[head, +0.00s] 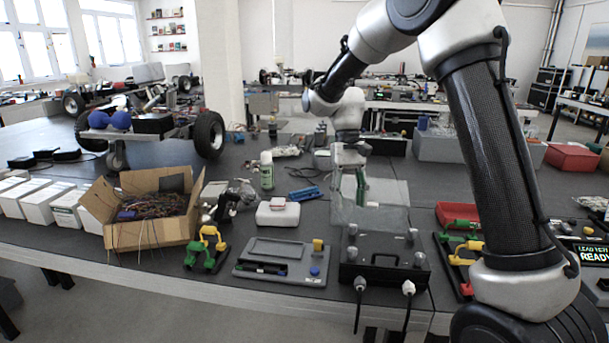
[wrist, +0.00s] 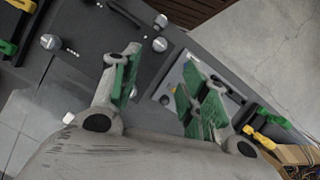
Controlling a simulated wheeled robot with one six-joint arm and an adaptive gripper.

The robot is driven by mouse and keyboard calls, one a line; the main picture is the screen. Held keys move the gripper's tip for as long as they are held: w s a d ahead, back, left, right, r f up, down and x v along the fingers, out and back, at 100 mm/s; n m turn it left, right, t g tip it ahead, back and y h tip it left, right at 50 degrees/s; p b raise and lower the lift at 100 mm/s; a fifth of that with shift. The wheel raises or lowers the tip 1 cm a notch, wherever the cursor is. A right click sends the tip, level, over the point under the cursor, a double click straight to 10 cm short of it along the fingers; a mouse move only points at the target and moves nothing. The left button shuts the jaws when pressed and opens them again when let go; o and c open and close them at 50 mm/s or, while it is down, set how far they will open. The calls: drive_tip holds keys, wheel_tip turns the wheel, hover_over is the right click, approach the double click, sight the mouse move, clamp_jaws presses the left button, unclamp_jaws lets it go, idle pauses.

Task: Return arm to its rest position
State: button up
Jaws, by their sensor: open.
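My arm rises from the right of the head view, bends at the top and comes down to my gripper (head: 352,182), which hangs over the middle of the workbench. In the wrist view my gripper (wrist: 160,88) has its two green-padded fingers spread apart with nothing held between them. In the head view the gripper is partly lost against a clear panel (head: 385,213) behind a black box with knobs and a handle (head: 383,273). The black box also shows in the wrist view (wrist: 95,35), beyond the fingers. I cannot tell the exact gap between gripper and panel.
A grey fixture panel (head: 283,262), a green-yellow clamp (head: 206,249) and a cardboard box of wires (head: 143,209) stand to the left. A red tray (head: 457,212) lies to the right, near my arm. A wheeled chassis (head: 150,125) stands behind left. Cables hang over the front edge.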

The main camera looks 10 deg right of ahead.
drive_tip(key=s+d+r+t, duration=0.3)
drive_tip(key=s+d+r, duration=0.1)
drive_tip(key=s, duration=0.4)
drive_tip(key=s+d+r+t, duration=0.3)
drive_tip(key=s+d+r, duration=0.1)
drive_tip(key=s, duration=0.4)
drive_tip(key=s+d+r+t, duration=0.2)
drive_tip(key=s+d+r, duration=0.2)
drive_tip(key=s+d, duration=0.2)
drive_tip(key=s, duration=0.2)
drive_tip(key=shift+s+d+t, duration=0.25)
drive_tip(key=shift+s+t, duration=0.15)
drive_tip(key=shift+f, duration=0.15)
